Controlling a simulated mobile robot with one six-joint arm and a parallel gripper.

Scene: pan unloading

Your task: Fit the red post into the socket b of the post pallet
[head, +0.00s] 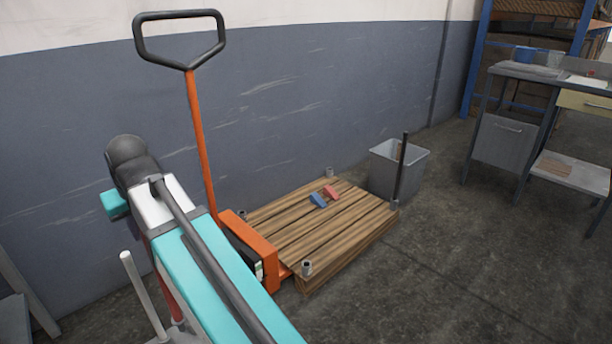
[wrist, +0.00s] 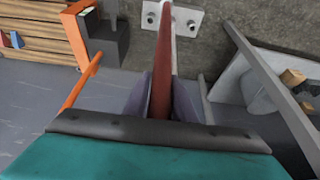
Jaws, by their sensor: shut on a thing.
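My gripper (wrist: 161,98) is shut on the red post (wrist: 163,50) in the wrist view. The post runs away from the fingers toward a pale plate (wrist: 183,14) with round sockets on the floor; I cannot tell whether its far end sits in that plate. In the head view a red piece of it (head: 176,312) shows low beside my arm, and the gripper is hidden. The post pallet (head: 290,232) is wooden, with grey corner sockets at the back (head: 329,172), left (head: 242,215) and front (head: 306,268). A dark post (head: 402,165) stands at its right corner. No socket letters are readable.
A blue block (head: 318,200) and a red block (head: 332,192) lie on the pallet. An orange pallet jack (head: 250,245) with a tall handle stands at its left. A grey bin (head: 412,165) is behind. A pale post (head: 142,290) stands near my arm.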

